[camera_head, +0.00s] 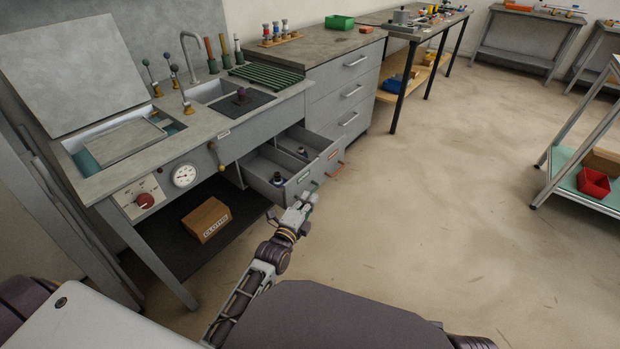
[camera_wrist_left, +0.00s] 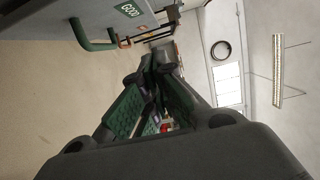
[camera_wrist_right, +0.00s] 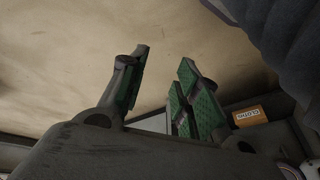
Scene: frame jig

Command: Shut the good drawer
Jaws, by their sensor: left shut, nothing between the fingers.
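The good drawer (camera_head: 268,186) is pulled out of the grey bench, with a dark cylindrical part inside. Its front bears a green label and a green handle (camera_head: 314,184); the label reads GOOD in the left wrist view (camera_wrist_left: 129,9), where the green handle (camera_wrist_left: 82,36) also shows. My left gripper (camera_head: 304,200) is shut and empty, close in front of the drawer front near the handle. In its wrist view the fingertips (camera_wrist_left: 151,72) meet, apart from the handle. My right gripper (camera_wrist_right: 160,62) is open and empty in its own wrist view, over the floor.
A second open drawer (camera_head: 318,142) with an orange-red handle (camera_head: 337,170) stands just beyond the good drawer. A cardboard box (camera_head: 206,219) lies on the low shelf at left. A grey cabinet (camera_head: 343,92) adjoins the bench. The floor (camera_head: 440,200) to the right is clear.

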